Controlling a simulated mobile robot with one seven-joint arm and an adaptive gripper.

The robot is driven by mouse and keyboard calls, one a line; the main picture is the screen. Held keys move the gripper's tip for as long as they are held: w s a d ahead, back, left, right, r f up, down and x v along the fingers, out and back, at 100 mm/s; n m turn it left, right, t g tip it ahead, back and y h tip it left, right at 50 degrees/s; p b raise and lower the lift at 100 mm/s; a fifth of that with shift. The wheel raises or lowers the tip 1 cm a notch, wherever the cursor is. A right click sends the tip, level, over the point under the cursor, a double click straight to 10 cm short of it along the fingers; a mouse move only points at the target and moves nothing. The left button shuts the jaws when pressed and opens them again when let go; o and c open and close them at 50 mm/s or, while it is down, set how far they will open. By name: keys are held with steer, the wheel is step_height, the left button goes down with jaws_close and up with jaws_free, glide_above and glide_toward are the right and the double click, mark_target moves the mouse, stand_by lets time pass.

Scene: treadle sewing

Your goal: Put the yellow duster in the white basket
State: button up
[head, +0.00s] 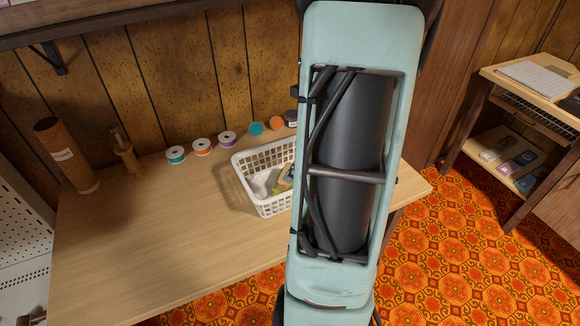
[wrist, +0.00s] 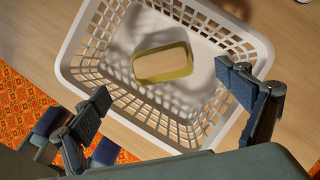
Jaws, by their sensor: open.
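The white basket (wrist: 83,42) is a slatted plastic basket below my gripper in the wrist view. In the head view the basket (head: 262,158) stands on the wooden table, its right part hidden by my arm. The yellow duster (wrist: 162,64), a block with a tan top and yellow sides, lies inside the basket on its floor. My gripper (wrist: 163,83) is open over the basket, its two fingers apart with nothing between them. The duster lies below the fingertips, clear of them. My gripper is hidden in the head view.
Several thread spools (head: 202,147) stand in a row along the back of the table. A brown cylinder (head: 68,155) and a wooden spindle (head: 125,155) stand at the back left. The table's front left is clear. A side stand (head: 507,150) with shelves is at the right.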

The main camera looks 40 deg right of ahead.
steer(key=v, duration=0.4)
steer(key=shift+r+p, duration=0.1)
steer(key=shift+p, duration=0.2)
